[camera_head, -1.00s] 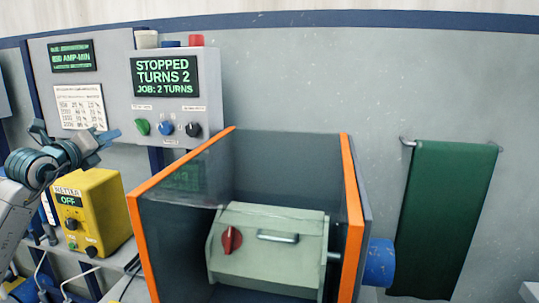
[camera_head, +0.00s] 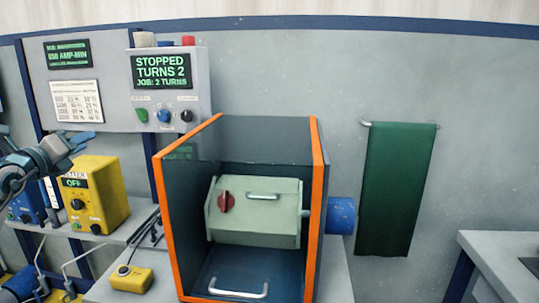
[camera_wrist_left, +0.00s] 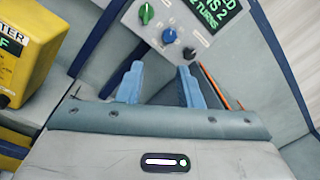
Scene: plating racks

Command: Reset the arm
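My left gripper (camera_head: 84,145) is at the left edge of the head view, raised in front of the grey control panel and above the yellow rectifier box (camera_head: 97,200). In the left wrist view its two blue fingers (camera_wrist_left: 161,88) stand apart with nothing between them, so it is open and empty. The panel's green, blue and black knobs (camera_wrist_left: 168,36) show beyond the fingers, apart from them. My right gripper is in neither view.
An orange-edged enclosure (camera_head: 318,210) holds a pale green barrel (camera_head: 255,225) with a red knob. The panel screen (camera_head: 160,71) reads STOPPED, TURNS 2. A yellow pendant (camera_head: 132,279) lies on the bench. A green towel (camera_head: 395,190) hangs right; a grey table (camera_head: 505,250) stands beyond.

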